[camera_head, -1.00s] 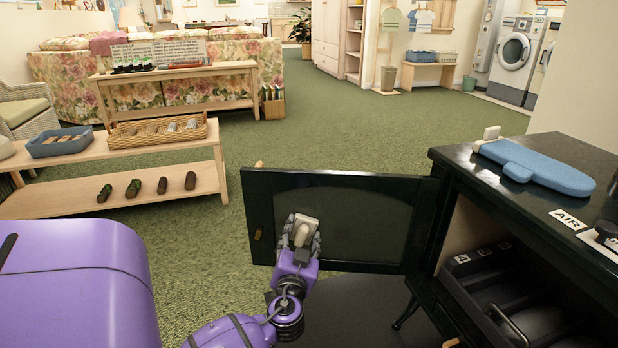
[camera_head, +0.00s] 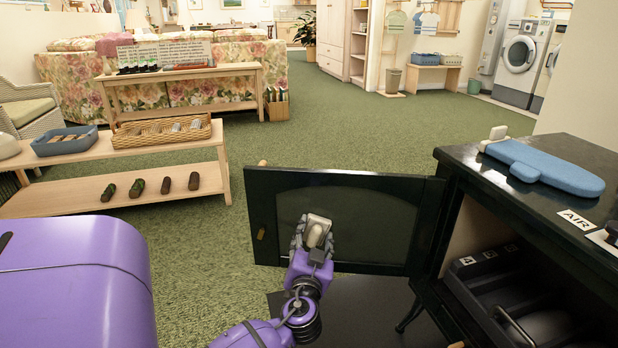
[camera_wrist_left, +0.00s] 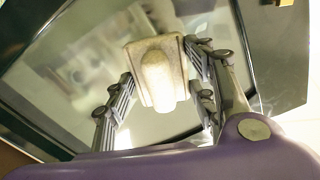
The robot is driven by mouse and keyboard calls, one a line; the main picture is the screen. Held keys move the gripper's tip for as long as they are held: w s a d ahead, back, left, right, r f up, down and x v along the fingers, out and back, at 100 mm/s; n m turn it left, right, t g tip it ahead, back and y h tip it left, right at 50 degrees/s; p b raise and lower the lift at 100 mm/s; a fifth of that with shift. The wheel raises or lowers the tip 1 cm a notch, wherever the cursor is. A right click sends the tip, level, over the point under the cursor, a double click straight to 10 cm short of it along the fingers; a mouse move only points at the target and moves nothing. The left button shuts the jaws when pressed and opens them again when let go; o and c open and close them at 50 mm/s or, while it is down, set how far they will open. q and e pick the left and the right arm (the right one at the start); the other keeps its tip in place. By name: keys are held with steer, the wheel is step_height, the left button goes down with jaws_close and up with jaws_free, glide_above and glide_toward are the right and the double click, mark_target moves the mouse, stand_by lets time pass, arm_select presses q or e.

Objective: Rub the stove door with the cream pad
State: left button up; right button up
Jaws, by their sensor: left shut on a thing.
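The stove door (camera_head: 386,228) is dark with a glass panel and stands swung open to the left of the black stove (camera_head: 480,165). My left gripper (camera_head: 314,240) is shut on the cream pad (camera_head: 317,228) and holds it at the lower left part of the glass. In the left wrist view the cream pad (camera_wrist_left: 160,70) sits between the two fingers, in front of the door glass (camera_wrist_left: 75,65). Whether the pad's face touches the glass cannot be seen clearly. My right gripper is not in view.
A blue mitt (camera_head: 545,168) and a small white-cream item (camera_head: 494,136) lie on the stove top. A low wooden bench (camera_head: 120,196) with a wicker basket (camera_head: 160,133) and blue tray (camera_head: 65,141) stands at left. Green carpet behind the door is open floor.

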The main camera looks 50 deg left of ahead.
mark_target(354, 229)
arm_select(q)
steer(key=shift+w+d+b, duration=1.05)
steer(key=shift+w+d, duration=1.1)
steer(key=shift+w+d+r+b, duration=0.1)
steer(key=shift+w+d+b, duration=0.75)
steer(key=shift+w+d, duration=0.4)
steer(key=shift+w, duration=0.3)
steer(key=shift+c, duration=0.3)
steer(key=shift+s+d, duration=0.1)
steer(key=shift+d, duration=0.05)
steer(key=v, duration=0.4)
steer(key=shift+c, duration=0.2)
steer(key=shift+v, duration=0.85)
steer(key=shift+s, duration=0.1)
steer(key=v, duration=0.3)
